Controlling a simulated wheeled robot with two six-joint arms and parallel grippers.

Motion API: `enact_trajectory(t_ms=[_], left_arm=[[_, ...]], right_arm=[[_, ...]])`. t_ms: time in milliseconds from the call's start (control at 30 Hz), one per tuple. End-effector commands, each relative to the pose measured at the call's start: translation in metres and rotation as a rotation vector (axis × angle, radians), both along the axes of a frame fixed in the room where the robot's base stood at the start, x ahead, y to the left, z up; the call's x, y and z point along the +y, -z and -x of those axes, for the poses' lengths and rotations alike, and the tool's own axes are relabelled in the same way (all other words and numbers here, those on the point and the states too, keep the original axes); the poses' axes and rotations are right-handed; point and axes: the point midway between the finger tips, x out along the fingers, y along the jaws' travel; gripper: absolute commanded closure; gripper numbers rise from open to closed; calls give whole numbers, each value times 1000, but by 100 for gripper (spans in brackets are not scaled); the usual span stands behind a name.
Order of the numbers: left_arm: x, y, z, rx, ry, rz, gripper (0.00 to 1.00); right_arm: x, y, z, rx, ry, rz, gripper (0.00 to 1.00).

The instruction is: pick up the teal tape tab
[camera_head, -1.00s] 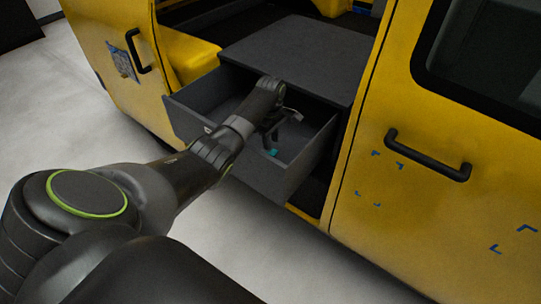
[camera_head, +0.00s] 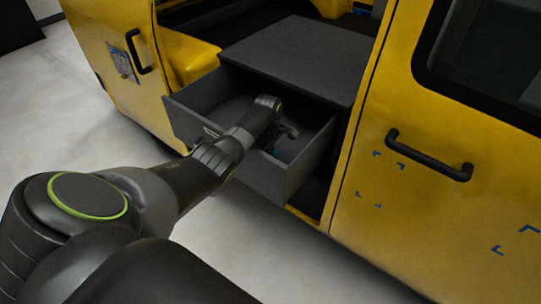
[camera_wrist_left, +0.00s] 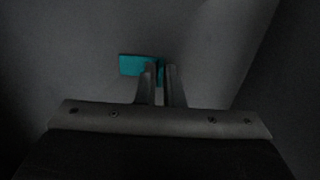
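The teal tape tab (camera_wrist_left: 132,65) shows in the left wrist view as a small flat teal piece at the tips of my left gripper (camera_wrist_left: 160,72). Most of it lies left of the fingers, and a darker teal strip shows between them. The fingers stand close together with a narrow gap, and I cannot tell whether they press on the tab. In the head view, my left gripper (camera_head: 284,137) reaches down inside the open grey drawer (camera_head: 268,177). Only a trace of teal (camera_head: 275,149) shows there, mostly hidden by the gripper. My right gripper is not in view.
The drawer walls stand close around my gripper. A dark flat cover (camera_head: 300,57) lies behind the drawer. The yellow vehicle door with a black handle (camera_head: 428,155) is to the right, and another yellow door (camera_head: 115,65) is at the left.

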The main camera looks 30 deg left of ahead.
Motion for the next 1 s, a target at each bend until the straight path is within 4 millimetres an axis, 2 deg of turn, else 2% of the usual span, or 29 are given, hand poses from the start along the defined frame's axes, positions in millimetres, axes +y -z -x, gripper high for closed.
enact_trajectory(t_ms=[533,667,1000], left_arm=[[0,-5,0,-1,0,0,100],[0,-23,-1,-2,0,-1,100],[0,-85,-1,-3,0,-1,100]], right_arm=[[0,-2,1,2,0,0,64],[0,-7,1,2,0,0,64],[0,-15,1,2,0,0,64]])
